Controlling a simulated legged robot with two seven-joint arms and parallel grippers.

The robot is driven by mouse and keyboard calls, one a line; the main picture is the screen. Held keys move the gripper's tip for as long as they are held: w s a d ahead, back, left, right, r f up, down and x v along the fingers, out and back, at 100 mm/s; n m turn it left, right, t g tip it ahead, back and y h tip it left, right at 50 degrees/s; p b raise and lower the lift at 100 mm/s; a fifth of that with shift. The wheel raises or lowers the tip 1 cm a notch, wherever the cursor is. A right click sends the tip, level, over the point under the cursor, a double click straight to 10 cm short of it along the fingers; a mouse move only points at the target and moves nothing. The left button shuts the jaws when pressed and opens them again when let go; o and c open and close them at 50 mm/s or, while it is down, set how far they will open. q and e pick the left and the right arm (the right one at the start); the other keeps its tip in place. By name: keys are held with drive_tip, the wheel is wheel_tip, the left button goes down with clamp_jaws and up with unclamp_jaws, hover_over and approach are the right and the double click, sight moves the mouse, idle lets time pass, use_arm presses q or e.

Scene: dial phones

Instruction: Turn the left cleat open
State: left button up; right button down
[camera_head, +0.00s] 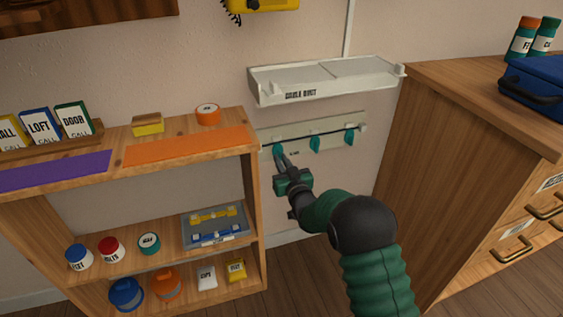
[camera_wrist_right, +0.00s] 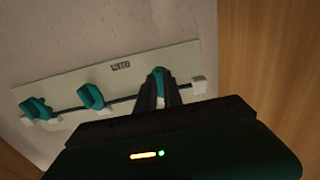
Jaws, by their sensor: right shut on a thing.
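A pale panel (camera_head: 333,128) on the wall carries a row of three teal cleats with a dark cord running along them. The left cleat (camera_head: 278,148) is at the fingertips of my right gripper (camera_head: 281,160), which is shut on it. The middle cleat (camera_head: 314,142) and right cleat (camera_head: 349,139) stand free. In the right wrist view the row looks turned round: the gripped cleat (camera_wrist_right: 159,74) is at the right, partly hidden by the fingers, with the middle cleat (camera_wrist_right: 91,96) and the other cleat (camera_wrist_right: 35,107) to its left. My left gripper is not in view.
A white cable duct (camera_head: 325,80) sits just above the panel. A wooden shelf (camera_head: 250,190) with jars and boxes stands close on the left. A wooden drawer cabinet (camera_head: 450,130) stands on the right. The wall below the panel is free.

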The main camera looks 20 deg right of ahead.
drive_tip(key=shift+n, duration=0.4)
drive_tip(key=n+p, duration=0.2)
drive_tip(key=n, duration=0.5)
drive_tip(key=n+p, duration=0.2)
drive_tip(key=n, duration=0.5)
drive_tip(key=n+p, duration=0.3)
drive_tip(key=n, duration=0.5)
drive_tip(key=shift+s+a+f, duration=0.1)
drive_tip(key=shift+a+f, duration=0.1)
drive_tip(key=shift+f, duration=0.05)
drive_tip(key=shift+n, duration=0.3)
drive_tip(key=c, duration=1.5)
unclamp_jaws()
drive_tip(key=shift+d+r, duration=0.1)
drive_tip(key=shift+r, duration=0.05)
